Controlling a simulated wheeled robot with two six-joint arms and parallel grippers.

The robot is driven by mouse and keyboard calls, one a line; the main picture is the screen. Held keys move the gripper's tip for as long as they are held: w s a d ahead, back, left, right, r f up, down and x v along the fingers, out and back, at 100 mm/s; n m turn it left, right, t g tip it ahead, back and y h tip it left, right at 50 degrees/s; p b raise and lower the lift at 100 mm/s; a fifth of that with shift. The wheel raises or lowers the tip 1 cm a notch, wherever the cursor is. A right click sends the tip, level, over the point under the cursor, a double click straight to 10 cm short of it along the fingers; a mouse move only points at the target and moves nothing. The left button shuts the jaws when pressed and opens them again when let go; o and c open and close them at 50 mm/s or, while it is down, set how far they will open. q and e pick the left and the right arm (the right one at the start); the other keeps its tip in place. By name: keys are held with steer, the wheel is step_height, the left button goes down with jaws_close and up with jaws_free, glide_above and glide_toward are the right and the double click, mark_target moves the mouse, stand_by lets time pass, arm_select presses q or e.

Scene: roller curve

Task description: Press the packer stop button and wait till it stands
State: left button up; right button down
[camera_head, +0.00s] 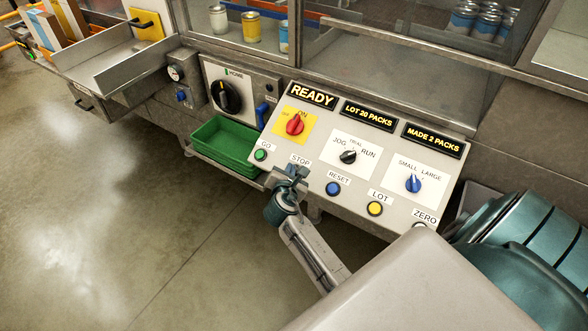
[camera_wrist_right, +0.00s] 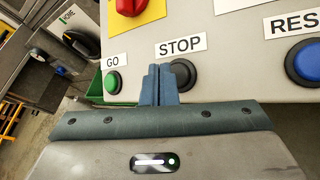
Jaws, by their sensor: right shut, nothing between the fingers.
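The packer's slanted control panel (camera_head: 318,128) carries the label STOP (camera_head: 300,159). My right gripper (camera_head: 291,172) is shut and empty, just below that label, and hides the stop button in the head view. In the right wrist view the stop button (camera_wrist_right: 184,74) is dark, under its STOP label (camera_wrist_right: 180,45). The shut fingertips (camera_wrist_right: 159,69) overlap its left edge in that view; whether they touch it cannot be told. The status display (camera_head: 312,95) reads READY. My left gripper is not in view.
The green GO button (camera_wrist_right: 112,82) sits left of the fingers, the blue RESET button (camera_head: 333,188) to the right. A red switch (camera_head: 295,125) is above. A green tray (camera_head: 226,143) stands left of the panel. Open floor lies at left.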

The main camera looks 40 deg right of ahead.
steer(key=r+p, duration=0.1)
steer(key=a+r+p, duration=0.1)
steer(key=s+a+r+p, duration=0.1)
steer(key=r+p, duration=0.1)
steer(key=shift+a, duration=0.1)
stand_by(0.8)
steer(key=s+a+f+m+g+y+b, duration=0.15)
steer(key=s+f, duration=0.35)
steer(key=f, duration=0.6)
steer(key=s+a+f+m+g+y, duration=0.1)
steer(key=s+f+m+y, duration=0.3)
steer(key=f, duration=0.7)
steer(key=s+a+f+m+g+b, duration=0.1)
steer(key=s+f+m+g, duration=0.1)
steer(key=s+f, duration=0.65)
steer(key=s+f+m+g+y, duration=0.1)
steer(key=s+f+m+g, duration=0.1)
steer(key=s+f+m, duration=0.5)
steer(key=s+f+m+g+y+b, duration=0.1)
steer(key=s+f+m, duration=0.6)
steer(key=s+f, duration=0.8)
steer(key=s+g+y, duration=0.1)
steer(key=s+g, duration=0.1)
steer(key=s, duration=0.8)
steer(key=shift+f+b, duration=0.2)
steer(key=shift+b, duration=0.1)
